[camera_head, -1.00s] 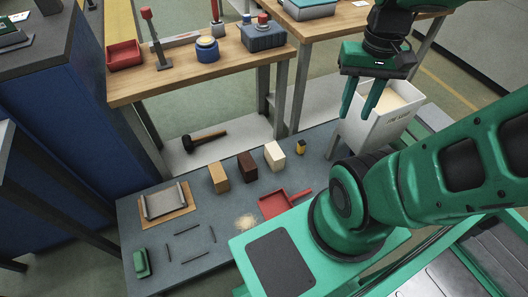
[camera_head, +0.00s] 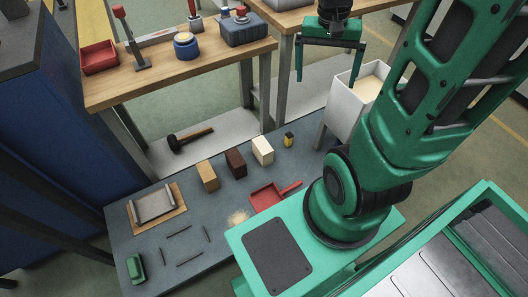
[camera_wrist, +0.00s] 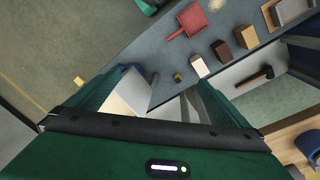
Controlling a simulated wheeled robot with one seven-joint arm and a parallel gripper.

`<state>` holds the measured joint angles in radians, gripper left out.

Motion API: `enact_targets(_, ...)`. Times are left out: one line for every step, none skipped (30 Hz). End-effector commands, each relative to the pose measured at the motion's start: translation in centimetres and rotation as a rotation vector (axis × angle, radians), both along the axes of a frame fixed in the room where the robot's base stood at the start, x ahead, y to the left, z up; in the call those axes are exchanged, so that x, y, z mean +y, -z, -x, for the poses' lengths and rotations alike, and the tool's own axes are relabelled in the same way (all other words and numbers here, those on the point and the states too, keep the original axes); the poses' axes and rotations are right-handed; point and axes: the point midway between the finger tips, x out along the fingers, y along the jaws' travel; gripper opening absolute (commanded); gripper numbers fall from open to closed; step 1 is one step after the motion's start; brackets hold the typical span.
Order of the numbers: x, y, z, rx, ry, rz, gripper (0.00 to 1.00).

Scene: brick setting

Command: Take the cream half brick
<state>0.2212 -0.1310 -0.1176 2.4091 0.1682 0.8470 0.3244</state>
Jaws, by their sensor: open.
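The cream half brick (camera_head: 262,150) stands upright on the grey low table, at the right end of a row with a dark brown brick (camera_head: 236,163) and a tan brick (camera_head: 207,175). It also shows in the wrist view (camera_wrist: 199,67), near the table's edge. My gripper (camera_head: 328,80) is open and empty, its two green fingers spread and pointing down. It is high above the low table, up and to the right of the cream brick and well apart from it. Nothing hides the brick in the head view.
A white bin (camera_head: 350,108) of pale material stands close to my gripper. A small yellow-and-black item (camera_head: 289,139) and a red dustpan (camera_head: 268,196) are near the bricks. A mallet (camera_head: 190,138) lies on the shelf behind. The wooden workbench (camera_head: 230,57) stands higher at the back.

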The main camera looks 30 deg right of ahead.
Motion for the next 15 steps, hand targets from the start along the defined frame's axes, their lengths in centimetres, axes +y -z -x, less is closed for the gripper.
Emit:
enact_targets(-0.4, 1.1, -1.5, 0.008, 0.023, 0.008, 1.0)
enact_targets(-0.6, 1.6, -2.5, 0.006, 0.037, 0.013, 1.0)
enact_targets(-0.8, 2.4, -3.7, 0.007, 0.058, 0.018, 1.0)
enact_targets(-1.0, 3.1, -4.6, 0.004, 0.074, 0.024, 1.0)
enact_targets(-1.1, 3.8, -5.4, 0.004, 0.09, 0.027, 1.0)
enact_targets(-1.3, 4.7, -6.6, 0.003, 0.111, 0.032, 1.0)
enact_targets(-1.5, 5.5, -7.5, 0.001, 0.124, 0.036, 1.0)
enact_targets(-1.6, 6.2, -8.3, -0.001, 0.14, 0.038, 1.0)
enact_targets(-1.7, 7.3, -9.4, -0.004, 0.161, 0.041, 1.0)
enact_targets(-1.8, 8.2, -10.2, -0.005, 0.178, 0.043, 1.0)
enact_targets(-1.9, 9.1, -11.0, -0.008, 0.193, 0.045, 1.0)
enact_targets(-1.9, 10.3, -12.1, -0.011, 0.212, 0.047, 1.0)
enact_targets(-1.9, 11.2, -12.8, -0.013, 0.228, 0.047, 1.0)
enact_targets(-2.0, 12.2, -13.5, -0.015, 0.245, 0.048, 1.0)
enact_targets(-2.0, 13.5, -14.5, -0.018, 0.267, 0.047, 1.0)
